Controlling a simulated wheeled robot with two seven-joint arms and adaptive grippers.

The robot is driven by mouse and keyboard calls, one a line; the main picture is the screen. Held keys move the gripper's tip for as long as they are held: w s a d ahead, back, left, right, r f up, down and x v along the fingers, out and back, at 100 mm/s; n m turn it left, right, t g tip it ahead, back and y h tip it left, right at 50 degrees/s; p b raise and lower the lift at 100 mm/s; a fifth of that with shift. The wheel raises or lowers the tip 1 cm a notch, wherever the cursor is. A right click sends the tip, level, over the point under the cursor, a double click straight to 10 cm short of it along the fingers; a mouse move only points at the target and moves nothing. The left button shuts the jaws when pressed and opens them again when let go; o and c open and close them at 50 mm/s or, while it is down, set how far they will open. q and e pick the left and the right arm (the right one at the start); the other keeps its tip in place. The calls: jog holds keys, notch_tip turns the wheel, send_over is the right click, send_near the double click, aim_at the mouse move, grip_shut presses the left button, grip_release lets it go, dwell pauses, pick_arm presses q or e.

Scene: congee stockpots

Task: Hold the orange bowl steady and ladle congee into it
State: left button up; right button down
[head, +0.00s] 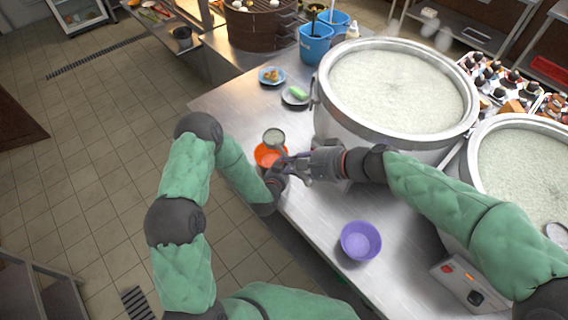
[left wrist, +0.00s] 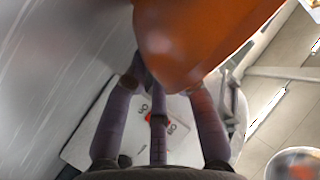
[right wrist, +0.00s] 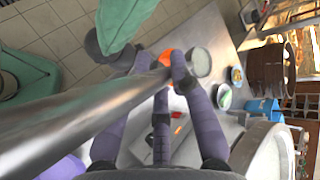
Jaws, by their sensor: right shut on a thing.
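The orange bowl (head: 265,151) is at the left edge of the steel counter. It fills the top of the left wrist view (left wrist: 205,35) and shows partly in the right wrist view (right wrist: 166,58). My left gripper (head: 277,172) is at the bowl; its spread fingers (left wrist: 170,85) reach the bowl, which hides their tips. My right gripper (head: 290,163) is shut on the ladle's metal handle (right wrist: 85,120). The ladle cup (head: 273,136), with pale contents, overlaps the bowl's far side in the head view; I cannot tell its height. The large congee pot (head: 322,105) stands to the right.
A second pot (head: 476,140) stands at the right. A purple bowl (head: 346,228) sits on the near counter (head: 318,220). Two small plates, one blue (head: 261,79) and one with green food (head: 286,100), lie beyond the orange bowl. Blue containers (head: 315,50) stand behind.

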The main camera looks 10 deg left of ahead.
jog(key=shift+w, duration=0.15)
jog(key=shift+w+d+f+n+g, duration=0.8)
jog(key=shift+w+d+f+n, duration=0.2)
jog(key=shift+w, duration=1.8)
jog(key=shift+w+d+f+n+g, duration=0.85)
jog(key=shift+w+d+f, duration=0.2)
jog(key=shift+w, duration=1.75)
jog(key=shift+f, duration=3.05)
jog(key=a+n+t+h, duration=0.1)
jog(key=n+t+h, duration=0.1)
jog(key=n, duration=0.3)
jog(key=a+r+n+t+h, duration=0.1)
jog(key=n+t+h, duration=0.1)
jog(key=n+h, duration=0.3)
jog(key=w+a+r+n+t+h, duration=0.1)
jog(key=n+t+h, duration=0.1)
jog(key=n, duration=0.3)
jog(key=shift+r+n+h, duration=0.2)
jog(key=shift+n+h, duration=0.15)
jog(key=shift+h, duration=0.45)
